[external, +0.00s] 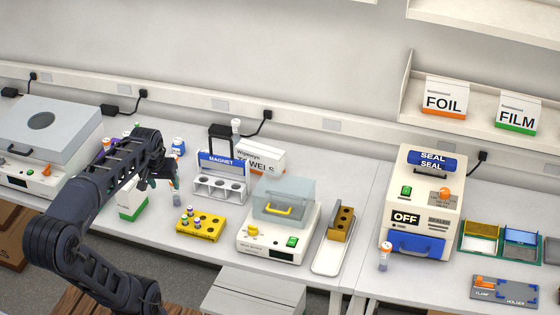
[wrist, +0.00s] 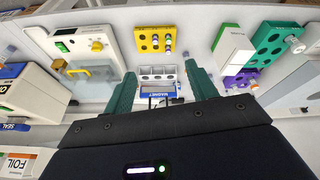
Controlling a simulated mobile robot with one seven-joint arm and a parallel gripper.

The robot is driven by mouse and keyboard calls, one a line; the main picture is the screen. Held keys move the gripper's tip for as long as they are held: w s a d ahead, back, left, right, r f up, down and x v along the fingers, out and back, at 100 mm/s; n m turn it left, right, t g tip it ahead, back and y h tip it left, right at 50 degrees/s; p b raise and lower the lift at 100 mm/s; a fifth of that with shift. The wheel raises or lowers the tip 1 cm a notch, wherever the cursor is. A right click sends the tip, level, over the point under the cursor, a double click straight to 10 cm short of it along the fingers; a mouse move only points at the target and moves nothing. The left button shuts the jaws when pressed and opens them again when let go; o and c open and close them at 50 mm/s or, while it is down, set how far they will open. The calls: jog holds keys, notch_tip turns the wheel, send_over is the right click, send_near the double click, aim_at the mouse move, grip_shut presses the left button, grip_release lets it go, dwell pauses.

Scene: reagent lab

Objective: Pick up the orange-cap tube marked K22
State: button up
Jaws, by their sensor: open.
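No marking K22 is readable on any tube. An orange-capped tube (external: 384,257) stands on the bench in front of the sealing machine, far right of my gripper. Another tube (external: 176,197) stands between the white-and-green box and the yellow rack, close beside my gripper; its cap is hard to make out. My gripper (external: 160,178) is over the left part of the bench. In the wrist view its two green fingers (wrist: 160,72) are spread apart with nothing held between them.
The yellow rack (external: 213,222) holds several small tubes. The magnet rack (external: 221,188), clear-lidded device (external: 272,245) and tan block on a tray (external: 333,243) stand to the right. The white-and-green box (external: 131,206) is close to my arm. Bench in front of the magnet rack is partly clear.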

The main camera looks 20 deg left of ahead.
jog(key=w+a+f+n+g, duration=0.1)
jog(key=w+a+n, duration=0.25)
jog(key=w, duration=0.65)
jog(key=w+a+n+g, duration=0.1)
jog(key=w+a+n, duration=0.25)
jog(key=w, duration=0.65)
jog(key=w+a+f+n, duration=0.2)
jog(key=w+a+f, duration=0.1)
jog(key=w+f, duration=0.1)
jog(key=w+a+f+n+g, duration=0.1)
jog(key=w+a+f+n, duration=0.1)
jog(key=w, duration=0.5)
jog(key=w+a+f+n+g, duration=0.1)
jog(key=w+a+f+n, duration=0.1)
jog(key=w+a+f, duration=0.2)
jog(key=shift+w+a+f+n, duration=0.2)
jog(key=shift+w+f, duration=0.4)
jog(key=shift+w+a+f+n, duration=0.2)
jog(key=shift+w+f, duration=0.35)
jog(key=shift+f, duration=0.05)
jog(key=shift+w+a+f, duration=0.25)
jog(key=shift+w+f, duration=0.05)
jog(key=shift+f, duration=0.2)
jog(key=f, duration=1)
jog(key=shift+w+f, duration=0.2)
jog(key=shift+f, duration=0.1)
jog(key=c, duration=1.1)
